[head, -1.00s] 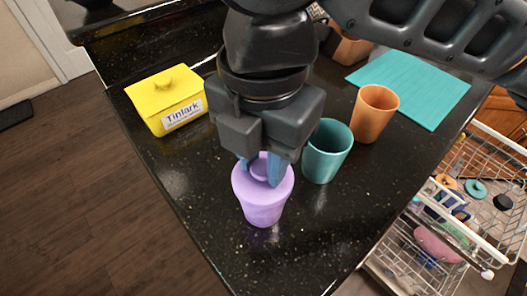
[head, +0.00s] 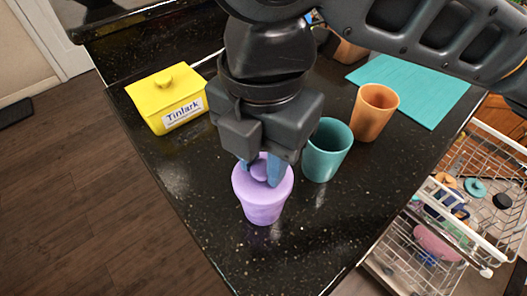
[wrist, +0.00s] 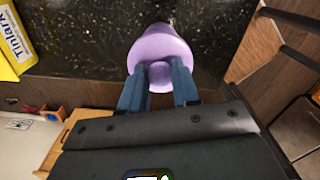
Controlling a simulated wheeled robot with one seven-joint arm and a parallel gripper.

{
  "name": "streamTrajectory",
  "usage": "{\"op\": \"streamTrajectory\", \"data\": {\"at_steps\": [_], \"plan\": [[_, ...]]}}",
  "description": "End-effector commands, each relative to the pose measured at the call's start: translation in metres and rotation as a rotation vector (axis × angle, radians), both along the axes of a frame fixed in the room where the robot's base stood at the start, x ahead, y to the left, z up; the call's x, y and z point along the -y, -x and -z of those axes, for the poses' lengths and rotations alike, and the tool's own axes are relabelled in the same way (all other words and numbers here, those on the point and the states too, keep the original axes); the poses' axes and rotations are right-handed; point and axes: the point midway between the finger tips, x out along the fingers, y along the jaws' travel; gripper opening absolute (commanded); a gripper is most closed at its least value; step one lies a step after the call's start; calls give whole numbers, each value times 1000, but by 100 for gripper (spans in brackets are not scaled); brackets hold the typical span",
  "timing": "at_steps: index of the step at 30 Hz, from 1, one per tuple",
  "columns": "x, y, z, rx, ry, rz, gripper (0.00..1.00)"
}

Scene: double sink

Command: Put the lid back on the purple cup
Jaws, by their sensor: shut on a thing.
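The purple cup (head: 264,211) stands upright on the black counter near its front left edge. The purple lid (head: 244,184) is at the cup's top, with no clear gap showing between lid and rim. My gripper (head: 262,173) is above the cup, pointing down, with its blue fingers shut on the lid's round knob. In the wrist view the lid (wrist: 160,45) and its knob (wrist: 160,73) show between the two fingers (wrist: 160,88). The fingers hide part of the lid in the head view.
A teal cup (head: 327,152) stands close to the right of my gripper, with an orange cup (head: 373,113) beyond it. A yellow lidded box (head: 168,100) stands to the left. A teal mat (head: 410,88) lies at the back right. An open dish rack (head: 440,215) is right of the counter.

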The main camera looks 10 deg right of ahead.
Motion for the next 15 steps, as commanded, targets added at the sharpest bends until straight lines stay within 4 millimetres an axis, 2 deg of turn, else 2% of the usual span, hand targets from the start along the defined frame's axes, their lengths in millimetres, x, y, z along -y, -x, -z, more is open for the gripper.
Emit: {"op": "streamTrajectory", "data": {"at_steps": [11,12,15], "plan": [[0,0,0,0,0,0,2],[0,0,0,0,0,0,34],[0,0,0,0,0,0,44]]}}
